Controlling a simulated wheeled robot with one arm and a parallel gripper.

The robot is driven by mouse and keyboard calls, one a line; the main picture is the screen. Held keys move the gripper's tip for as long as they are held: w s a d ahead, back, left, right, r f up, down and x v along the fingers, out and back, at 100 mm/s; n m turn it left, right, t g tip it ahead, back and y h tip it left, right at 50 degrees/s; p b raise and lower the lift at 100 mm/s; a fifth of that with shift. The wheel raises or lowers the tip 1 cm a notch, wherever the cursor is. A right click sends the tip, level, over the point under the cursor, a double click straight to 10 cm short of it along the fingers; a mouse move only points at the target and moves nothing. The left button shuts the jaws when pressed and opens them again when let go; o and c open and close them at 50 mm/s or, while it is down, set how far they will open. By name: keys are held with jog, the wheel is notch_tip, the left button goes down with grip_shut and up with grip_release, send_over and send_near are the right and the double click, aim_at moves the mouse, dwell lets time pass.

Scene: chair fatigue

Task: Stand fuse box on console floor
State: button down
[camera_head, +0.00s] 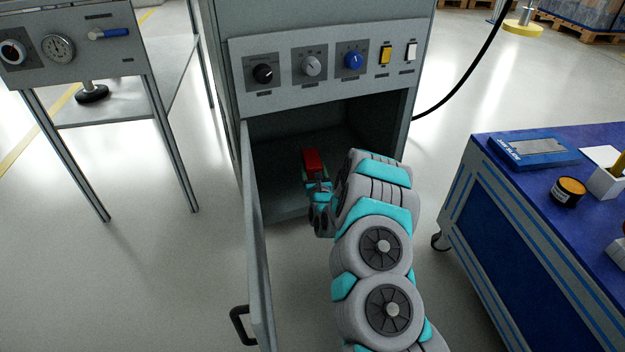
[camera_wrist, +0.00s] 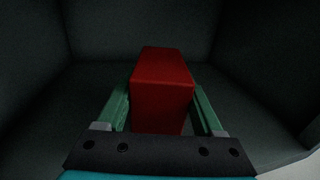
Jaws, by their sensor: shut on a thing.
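The fuse box is a red block (camera_head: 312,163) inside the open lower bay of the grey console (camera_head: 330,20). My gripper (camera_head: 316,180) reaches into the bay and is shut on the fuse box. In the wrist view the red fuse box (camera_wrist: 162,92) sits between the two green fingers (camera_wrist: 162,110), which touch or nearly touch its sides. The console floor (camera_head: 275,202) is dark and lies around and below the box. I cannot tell whether the box's underside touches the floor.
The console door (camera_head: 257,240) stands open on the left, with a black handle (camera_head: 240,325). The knob panel (camera_head: 330,62) overhangs the bay. A blue-topped cart (camera_head: 540,210) stands at right, and a panel table (camera_head: 75,45) at left.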

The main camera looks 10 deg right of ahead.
jog(key=shift+f, duration=2.55)
jog(key=shift+f, duration=0.1)
jog(key=shift+c, duration=0.2)
grip_release()
